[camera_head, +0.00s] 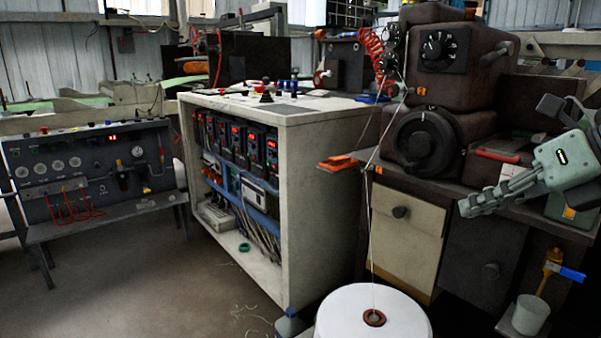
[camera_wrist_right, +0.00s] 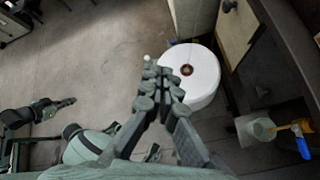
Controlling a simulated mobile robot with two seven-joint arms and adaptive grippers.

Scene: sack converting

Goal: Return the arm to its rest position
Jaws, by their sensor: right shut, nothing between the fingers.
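My right gripper (camera_head: 468,207) is at the right of the head view, in front of the dark machine and its drawers. It is shut and empty, its fingers pointing left and slightly down. In the right wrist view its fingers (camera_wrist_right: 152,72) are together, with the white thread cone (camera_wrist_right: 197,75) beyond them on the floor. What looks like my left gripper (camera_wrist_right: 58,106) shows small at the left of the wrist view, too small to tell open from shut. The head view does not show it.
The dark machine (camera_head: 455,90) stands close behind the right gripper. A thread runs from the cone (camera_head: 345,315) up to the machine. A pale cup (camera_head: 530,314) and blue-handled valve (camera_head: 571,274) are below the gripper. A control cabinet (camera_head: 325,190) stands left; the floor (camera_head: 120,285) is mostly clear.

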